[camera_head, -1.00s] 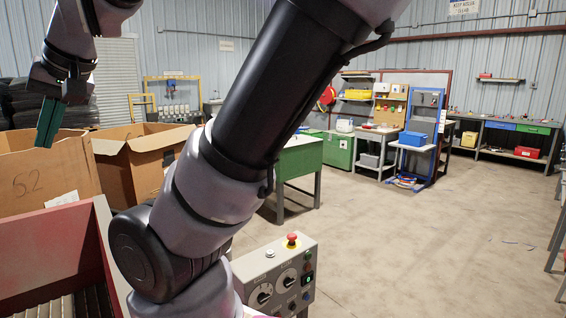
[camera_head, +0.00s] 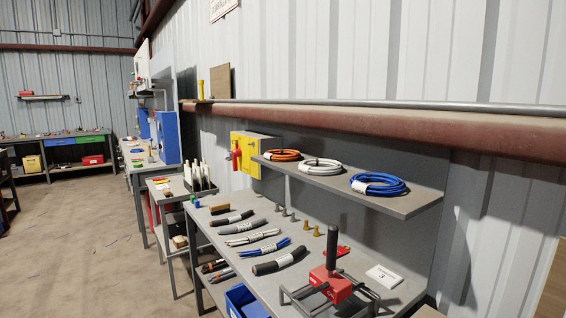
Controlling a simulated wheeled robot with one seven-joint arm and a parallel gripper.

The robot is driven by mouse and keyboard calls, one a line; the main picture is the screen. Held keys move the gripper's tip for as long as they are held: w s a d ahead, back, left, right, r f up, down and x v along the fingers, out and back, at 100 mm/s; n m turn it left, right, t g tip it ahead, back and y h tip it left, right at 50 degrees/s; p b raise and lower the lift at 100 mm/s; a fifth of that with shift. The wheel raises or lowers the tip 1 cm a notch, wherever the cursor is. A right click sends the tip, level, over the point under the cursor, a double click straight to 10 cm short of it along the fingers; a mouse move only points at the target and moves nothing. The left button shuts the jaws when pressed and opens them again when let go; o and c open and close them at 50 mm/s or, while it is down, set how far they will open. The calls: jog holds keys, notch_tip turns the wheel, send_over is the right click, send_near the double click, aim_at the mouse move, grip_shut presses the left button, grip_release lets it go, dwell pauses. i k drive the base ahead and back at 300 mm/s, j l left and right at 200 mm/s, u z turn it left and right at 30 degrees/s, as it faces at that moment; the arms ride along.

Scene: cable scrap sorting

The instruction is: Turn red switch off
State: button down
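A yellow box (camera_head: 257,149) is mounted at the wall behind the workbench, left of the shelf with cable coils. A red switch handle (camera_head: 236,157) sits on the box's left-facing side. It is small in this view, and I cannot tell whether it is set on or off. My gripper and arm are not in view now.
A grey workbench (camera_head: 228,256) below holds cable pieces (camera_head: 279,261) and a red tool with a black handle (camera_head: 331,265). The wall shelf (camera_head: 399,205) carries orange, white and blue coils. The floor (camera_head: 92,236) at left is open.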

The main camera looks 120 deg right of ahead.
aim_at(236, 152)
jog(key=l+z, duration=0.15)
jog(key=z, duration=1.35)
jog(key=l+z, duration=0.15)
jog(key=z, duration=0.8)
jog(key=l+z, duration=0.1)
jog(key=z, duration=0.85)
jog(key=i+z, duration=0.1)
jog(key=z, duration=0.35)
jog(key=i+j+z, duration=0.25)
jog(key=i+j, duration=0.25)
jog(key=j, duration=0.15)
jog(key=i+j+z, duration=0.3)
jog(key=i+j, duration=0.2)
jog(key=j, duration=0.25)
jog(key=i+j+z, duration=0.1)
jog(key=j, duration=0.3)
jog(key=i+j+z, duration=0.15)
jog(key=j, duration=0.25)
jog(key=i, duration=0.1)
